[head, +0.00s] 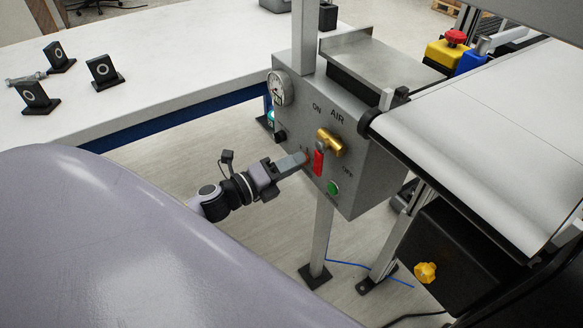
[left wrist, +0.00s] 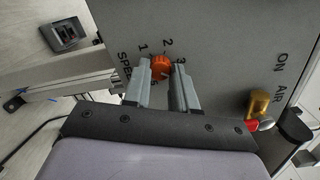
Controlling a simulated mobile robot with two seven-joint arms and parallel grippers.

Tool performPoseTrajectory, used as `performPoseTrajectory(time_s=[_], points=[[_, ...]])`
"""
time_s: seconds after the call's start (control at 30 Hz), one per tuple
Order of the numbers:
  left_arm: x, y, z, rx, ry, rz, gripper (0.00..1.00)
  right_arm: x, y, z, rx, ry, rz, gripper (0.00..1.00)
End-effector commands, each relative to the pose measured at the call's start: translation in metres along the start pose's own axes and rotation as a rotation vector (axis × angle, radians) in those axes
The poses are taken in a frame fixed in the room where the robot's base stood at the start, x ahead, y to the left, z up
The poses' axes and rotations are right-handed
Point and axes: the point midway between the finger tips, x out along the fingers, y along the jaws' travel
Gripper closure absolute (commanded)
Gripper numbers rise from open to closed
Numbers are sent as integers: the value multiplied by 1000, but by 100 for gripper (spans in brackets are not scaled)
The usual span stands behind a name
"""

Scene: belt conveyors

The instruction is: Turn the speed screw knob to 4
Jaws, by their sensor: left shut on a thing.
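The speed screw knob (left wrist: 160,66) is small, round and orange. It sits on the grey control box (left wrist: 220,40), with the numbers 1, 2 and 3 around it and the word SPEED at its left. My left gripper (left wrist: 161,78) has a finger on each side of the knob and is shut on it. In the head view my left gripper (head: 304,158) reaches the front of the box, and its tips hide most of the knob. The fingers cover part of the scale. I cannot tell exactly which number the knob points to. My right gripper is not in view.
Close to the right of my left gripper are a brass air valve (head: 330,142) with a red handle (head: 318,163) and a green button (head: 333,188). A round gauge (head: 278,89) is at upper left. The white belt (head: 490,130) lies to the right.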

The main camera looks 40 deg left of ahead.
Motion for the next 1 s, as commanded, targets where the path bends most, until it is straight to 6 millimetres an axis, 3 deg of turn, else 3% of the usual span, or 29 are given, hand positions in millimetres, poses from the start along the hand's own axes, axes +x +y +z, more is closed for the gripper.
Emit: performPoseTrajectory(time_s=[0.5,1.0], points=[[0,2,-1,369,-15,-12,100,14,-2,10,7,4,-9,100],[0,1,-1,456,-18,-16,100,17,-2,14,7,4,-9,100]])
